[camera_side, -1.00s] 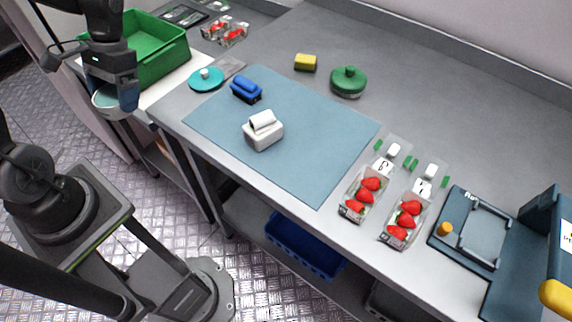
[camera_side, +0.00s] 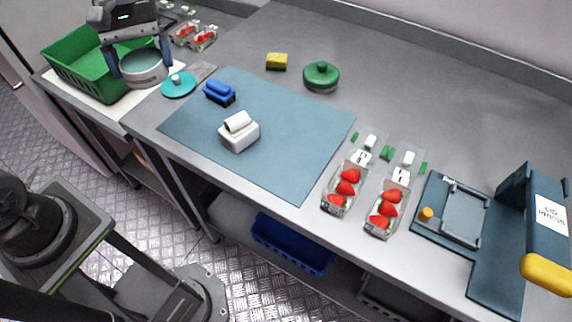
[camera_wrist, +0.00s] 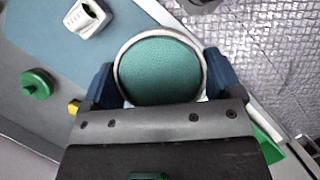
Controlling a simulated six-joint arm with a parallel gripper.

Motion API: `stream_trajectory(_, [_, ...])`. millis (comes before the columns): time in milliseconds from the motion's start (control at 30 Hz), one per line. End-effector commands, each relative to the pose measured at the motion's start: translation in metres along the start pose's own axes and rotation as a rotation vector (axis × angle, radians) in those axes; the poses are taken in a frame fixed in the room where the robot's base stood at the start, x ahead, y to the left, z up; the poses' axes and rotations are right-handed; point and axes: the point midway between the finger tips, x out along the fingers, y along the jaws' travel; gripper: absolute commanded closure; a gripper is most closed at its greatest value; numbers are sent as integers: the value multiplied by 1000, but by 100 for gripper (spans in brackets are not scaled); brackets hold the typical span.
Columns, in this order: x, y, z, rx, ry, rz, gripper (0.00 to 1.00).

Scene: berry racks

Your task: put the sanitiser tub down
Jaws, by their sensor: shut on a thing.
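The sanitiser tub (camera_side: 143,69) is a round pale tub with teal content. My gripper (camera_side: 139,66) is shut on it, one blue finger on each side, at the upper left of the side view. The tub looks upright, in front of the green crate and near the white board. In the wrist view the tub (camera_wrist: 160,70) sits between my two fingers, its round teal top facing the camera. Whether its base touches the surface below cannot be told.
The green crate (camera_side: 75,91) stands on a white board (camera_side: 100,112). A blue mat (camera_side: 290,165) holds a white label device (camera_side: 238,136) and a blue stamp (camera_side: 219,92). Strawberry punnets (camera_side: 345,188) lie farther right.

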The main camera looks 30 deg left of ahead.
Motion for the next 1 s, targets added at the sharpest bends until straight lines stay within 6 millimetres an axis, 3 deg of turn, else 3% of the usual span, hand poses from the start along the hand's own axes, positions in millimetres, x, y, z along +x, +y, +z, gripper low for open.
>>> stream_trajectory(200, [8, 69, 22, -314, 0, 134, 64])
stream_trajectory(500, [20, 143, 59, -698, 1, 295, 64])
stream_trajectory(733, [26, 171, 79, -862, 1, 363, 64])
stream_trajectory(1000, [69, 170, 60, -867, 0, 359, 64])
